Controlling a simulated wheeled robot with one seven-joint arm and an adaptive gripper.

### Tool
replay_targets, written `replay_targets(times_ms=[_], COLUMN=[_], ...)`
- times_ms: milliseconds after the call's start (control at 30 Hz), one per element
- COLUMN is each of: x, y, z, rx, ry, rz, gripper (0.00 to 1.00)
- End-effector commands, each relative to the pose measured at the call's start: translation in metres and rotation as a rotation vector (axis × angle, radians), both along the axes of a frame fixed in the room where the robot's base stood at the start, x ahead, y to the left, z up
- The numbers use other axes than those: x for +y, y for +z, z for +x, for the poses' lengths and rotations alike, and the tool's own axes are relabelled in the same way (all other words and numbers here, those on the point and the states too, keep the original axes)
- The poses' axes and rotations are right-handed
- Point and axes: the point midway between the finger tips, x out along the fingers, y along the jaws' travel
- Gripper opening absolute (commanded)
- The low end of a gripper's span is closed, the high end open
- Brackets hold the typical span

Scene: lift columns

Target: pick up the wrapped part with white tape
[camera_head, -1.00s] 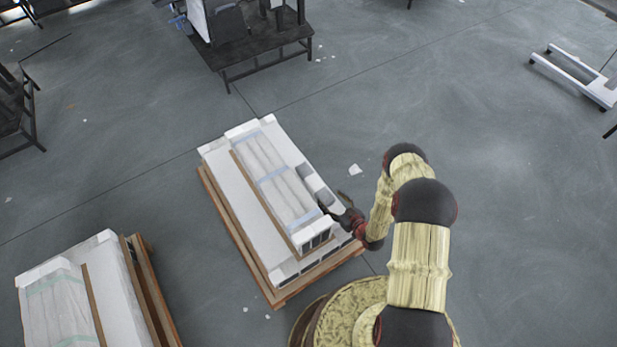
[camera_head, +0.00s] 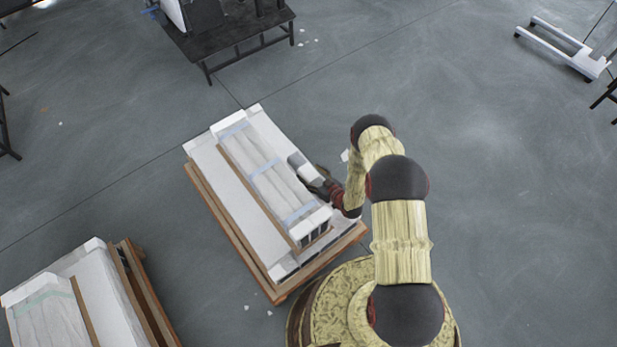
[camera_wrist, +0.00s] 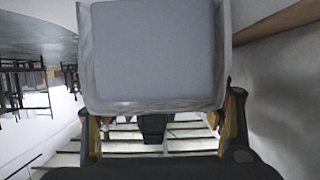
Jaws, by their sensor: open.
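A small light grey part (camera_head: 298,162) sits at the right edge of the long wrapped stack on the middle pallet. In the wrist view a grey block in a pale wrapping (camera_wrist: 155,50) fills the upper middle; I take it to be the same part. White tape cannot be made out clearly. My gripper (camera_head: 317,186) is beside the part at its near right end. In the wrist view my gripper (camera_wrist: 160,125) is open, with a finger at each side near the block's lower edge. Whether the fingers touch it is unclear.
The middle pallet (camera_head: 230,245) carries white slabs and long wrapped pieces with blue tape (camera_head: 265,167). A second loaded pallet (camera_head: 150,290) stands at lower left. A dark table (camera_head: 225,45) is at the top, a white frame (camera_head: 555,50) at upper right. The floor right of the middle pallet is mostly clear.

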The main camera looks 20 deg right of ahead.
Motion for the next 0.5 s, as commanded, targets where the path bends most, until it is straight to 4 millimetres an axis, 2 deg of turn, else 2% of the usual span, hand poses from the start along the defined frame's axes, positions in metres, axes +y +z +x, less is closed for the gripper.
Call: replay_targets(times_ms=[100,333,500], x=[0.0049,0.0048,0.0048], y=[-0.0053,-0.0038,-0.0038], z=[0.0108,0.0119,0.0118], rx=[-0.001,-0.001,-0.001], ry=[0.001,0.000,0.000], rz=[0.000,0.000,0.000], gripper=[0.68,0.68,0.58])
